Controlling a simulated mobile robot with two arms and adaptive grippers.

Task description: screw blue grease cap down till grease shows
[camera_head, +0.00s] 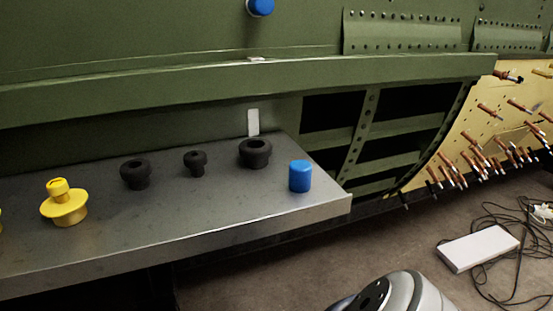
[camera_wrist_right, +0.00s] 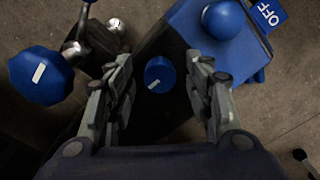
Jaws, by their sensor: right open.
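In the right wrist view a round blue cap (camera_wrist_right: 159,74) with a white mark on top lies between the fingers of my right gripper (camera_wrist_right: 160,92). The gripper is open, with a visible gap on both sides of the cap. Its height relative to the fingertips cannot be told, and I see no grease around it. In the head view a blue cylindrical cap (camera_head: 300,177) stands on the metal bench, and a blue knob (camera_head: 260,7) sits on the green panel at the top edge. Whether either is the cap in the wrist view cannot be told. My left gripper is not in view.
Near the right gripper are a larger faceted blue knob (camera_wrist_right: 40,76), a blue dome (camera_wrist_right: 223,20) and a blue OFF label (camera_wrist_right: 268,12). The bench (camera_head: 230,221) holds several black knobs and a yellow one (camera_head: 65,205). Cables and a white box (camera_head: 478,248) lie on the floor.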

